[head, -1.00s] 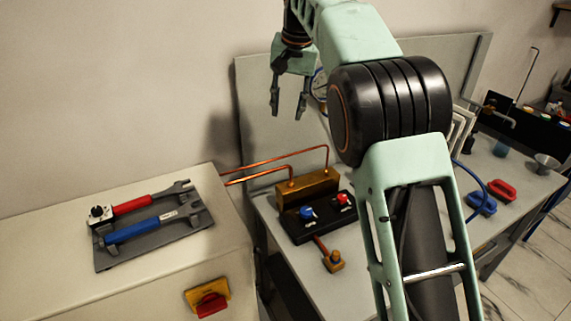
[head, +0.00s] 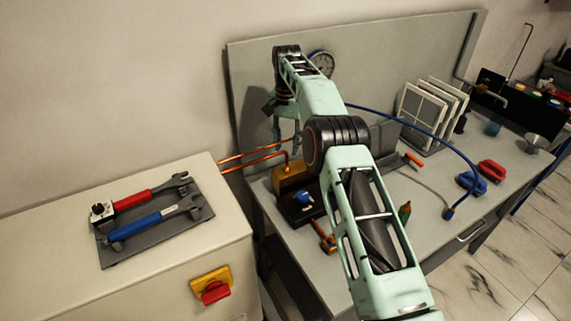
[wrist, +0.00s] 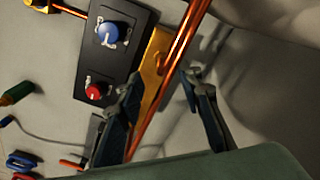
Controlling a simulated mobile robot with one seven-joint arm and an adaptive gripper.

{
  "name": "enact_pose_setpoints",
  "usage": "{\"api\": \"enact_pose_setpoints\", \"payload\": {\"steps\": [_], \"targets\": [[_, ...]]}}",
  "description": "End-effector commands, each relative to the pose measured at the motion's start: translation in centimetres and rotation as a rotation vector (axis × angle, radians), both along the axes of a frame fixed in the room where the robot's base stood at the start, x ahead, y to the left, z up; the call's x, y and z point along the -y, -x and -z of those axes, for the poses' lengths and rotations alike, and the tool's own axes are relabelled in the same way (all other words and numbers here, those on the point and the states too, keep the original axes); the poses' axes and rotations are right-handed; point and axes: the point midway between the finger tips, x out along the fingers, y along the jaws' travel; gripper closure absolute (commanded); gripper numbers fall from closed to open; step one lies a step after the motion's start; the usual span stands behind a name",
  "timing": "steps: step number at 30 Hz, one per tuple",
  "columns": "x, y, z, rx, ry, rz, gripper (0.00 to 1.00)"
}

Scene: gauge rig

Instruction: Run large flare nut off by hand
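My gripper (head: 286,130) is open above the brass block (head: 290,180) at the back of the bench. In the wrist view my two fingers (wrist: 162,100) stand apart, with copper pipe (wrist: 172,78) passing through the view between them; I cannot tell whether they touch it. A brass fitting (head: 328,243) sits on a short copper stub in front of the black valve panel, and brass also shows at the wrist view's top left (wrist: 38,5). I cannot tell which fitting is the large flare nut. The panel has a blue knob (wrist: 109,33) and a red knob (wrist: 94,91).
Red and blue wrenches (head: 150,218) lie on a grey tray (head: 130,256) on the left cabinet. A gauge (head: 322,64) is on the back panel. White framed plates (head: 430,115) stand behind.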

Motion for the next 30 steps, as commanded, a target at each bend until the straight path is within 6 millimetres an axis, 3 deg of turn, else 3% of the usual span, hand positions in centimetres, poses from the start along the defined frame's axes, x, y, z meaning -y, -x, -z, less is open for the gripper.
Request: {"api": "enact_pose_setpoints", "payload": {"steps": [6,12,25,30], "targets": [[0.0,0.1,4.4,-0.004,0.001,0.000,0.67],[0.0,0.0,7.0,-0.002,0.000,0.000,0.67],[0.0,0.0,8.0,0.001,0.000,-0.001,0.68],[0.0,0.0,8.0,0.001,0.000,-0.001,0.86]]}}
